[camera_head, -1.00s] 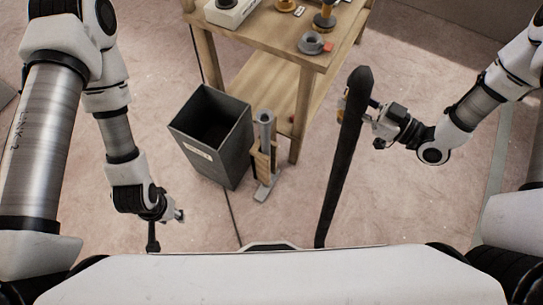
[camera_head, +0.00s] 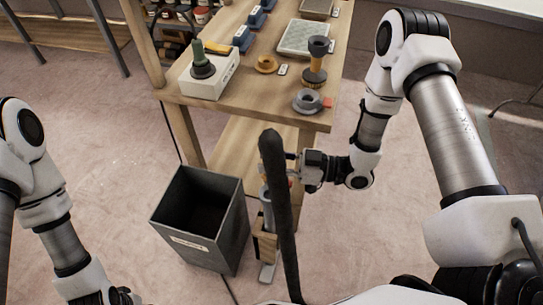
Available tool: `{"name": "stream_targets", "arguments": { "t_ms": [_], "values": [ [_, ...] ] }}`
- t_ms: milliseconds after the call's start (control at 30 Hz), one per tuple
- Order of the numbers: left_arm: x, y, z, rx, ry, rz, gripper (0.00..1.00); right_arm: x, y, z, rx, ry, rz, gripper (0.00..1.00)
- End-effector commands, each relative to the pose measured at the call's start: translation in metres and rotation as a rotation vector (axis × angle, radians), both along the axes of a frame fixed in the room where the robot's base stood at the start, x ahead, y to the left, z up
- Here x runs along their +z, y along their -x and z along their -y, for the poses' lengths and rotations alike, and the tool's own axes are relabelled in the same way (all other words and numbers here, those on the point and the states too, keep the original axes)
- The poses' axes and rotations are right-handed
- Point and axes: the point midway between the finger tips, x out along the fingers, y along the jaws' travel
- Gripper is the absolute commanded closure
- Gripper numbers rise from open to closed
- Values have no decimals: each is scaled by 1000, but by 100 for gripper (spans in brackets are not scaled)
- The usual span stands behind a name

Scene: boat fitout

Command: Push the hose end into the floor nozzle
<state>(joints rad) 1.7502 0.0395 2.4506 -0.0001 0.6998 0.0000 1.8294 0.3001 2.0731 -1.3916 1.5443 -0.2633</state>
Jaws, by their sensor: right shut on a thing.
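The black hose (camera_head: 283,220) rises from the bottom edge, nearly upright, to a rounded dark upper end. My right gripper (camera_head: 291,169) is shut on the hose just below that upper end, coming from the right. The floor nozzle (camera_head: 266,268) stands on the floor in a wooden holder (camera_head: 263,240), with a grey tube and a flat foot. The hose passes in front of the nozzle and hides part of it; I cannot tell whether they touch. My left gripper (camera_head: 122,296) is low at the bottom edge, mostly cut off, and its fingers are unclear.
A dark grey labelled bin (camera_head: 205,250) stands close to the left of the nozzle. A wooden bench (camera_head: 240,105) behind carries a white box (camera_head: 212,80), a grey ring part (camera_head: 308,101) and other small parts. The floor at the left is clear.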

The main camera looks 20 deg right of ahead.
Motion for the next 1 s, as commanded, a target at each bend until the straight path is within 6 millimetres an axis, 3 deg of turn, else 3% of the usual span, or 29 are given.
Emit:
{"name": "stream_targets", "arguments": {
  "t_ms": [867,1000],
  "values": [
    [-41,0,0,1,0,0,60,-52,0,0,0,0,0,100],
    [-38,0,0,1,0,1,60,-48,0,0,-1,0,0,100]
  ]
}}
